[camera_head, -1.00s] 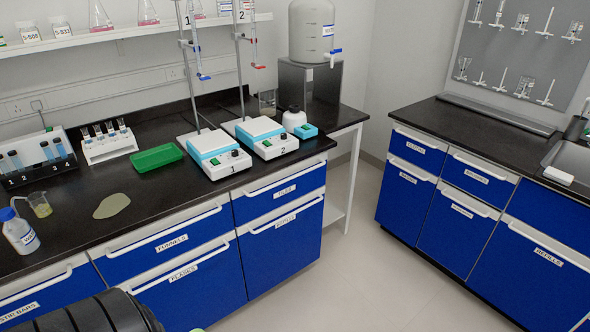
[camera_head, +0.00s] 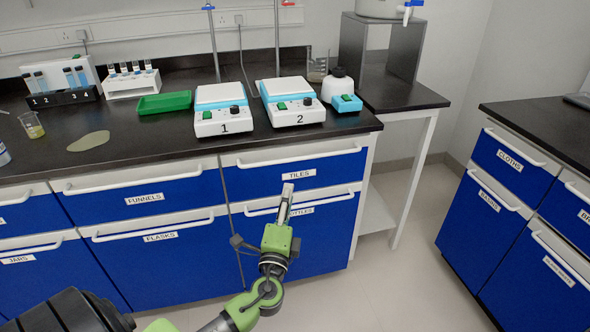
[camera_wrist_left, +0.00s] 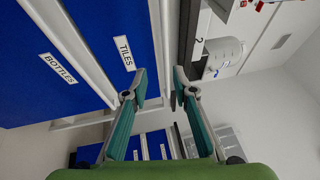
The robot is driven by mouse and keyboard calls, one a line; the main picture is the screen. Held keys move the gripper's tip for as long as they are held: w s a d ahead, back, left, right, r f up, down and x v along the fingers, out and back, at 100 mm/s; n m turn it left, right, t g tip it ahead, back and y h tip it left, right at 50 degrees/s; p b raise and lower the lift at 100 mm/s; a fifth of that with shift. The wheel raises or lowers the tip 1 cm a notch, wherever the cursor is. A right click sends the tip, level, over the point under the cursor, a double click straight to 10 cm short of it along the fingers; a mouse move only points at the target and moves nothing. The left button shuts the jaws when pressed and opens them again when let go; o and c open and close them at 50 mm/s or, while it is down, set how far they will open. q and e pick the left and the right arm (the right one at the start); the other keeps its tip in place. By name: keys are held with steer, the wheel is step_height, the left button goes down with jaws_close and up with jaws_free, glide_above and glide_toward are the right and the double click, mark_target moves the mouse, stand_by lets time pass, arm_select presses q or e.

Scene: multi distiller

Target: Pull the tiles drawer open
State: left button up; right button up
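The tiles drawer (camera_head: 250,182) has a blue front, a white bar handle (camera_head: 330,153) and a TILES label (camera_head: 299,174). It is shut, at the right end of the left counter's upper row. My left gripper (camera_head: 288,188) points at this drawer, its tips appearing just below the label in the head view. In the left wrist view the two fingers of my left gripper (camera_wrist_left: 160,88) stand apart with nothing held. The tiles drawer's label (camera_wrist_left: 125,53) shows beside them, and its white handle (camera_wrist_left: 159,40) lines up with the gap. My right gripper is out of view.
The bottles door (camera_head: 325,235) is below and the funnels drawer (camera_head: 100,205) is to the left, both shut. Two hotplates (camera_head: 222,110) (camera_head: 292,103) stand on the black counter above. Open floor (camera_head: 390,280) lies to the right, before another blue cabinet row.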

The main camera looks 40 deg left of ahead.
mark_target(295, 159)
arm_select(q)
steer(key=shift+r+p+x, duration=0.15)
steer(key=shift+r+x, duration=0.05)
steer(key=shift+x, duration=2.1)
steer(key=shift+r+p+x, duration=0.15)
steer(key=shift+r+x, duration=0.1)
steer(key=shift+x, duration=2)
steer(key=shift+r+p+x, duration=0.15)
steer(key=shift+r+x, duration=0.05)
steer(key=shift+x, duration=2.1)
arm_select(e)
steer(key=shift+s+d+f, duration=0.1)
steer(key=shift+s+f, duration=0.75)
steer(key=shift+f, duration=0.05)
arm_select(q)
steer(key=shift+s+d, duration=0.1)
jaws_close()
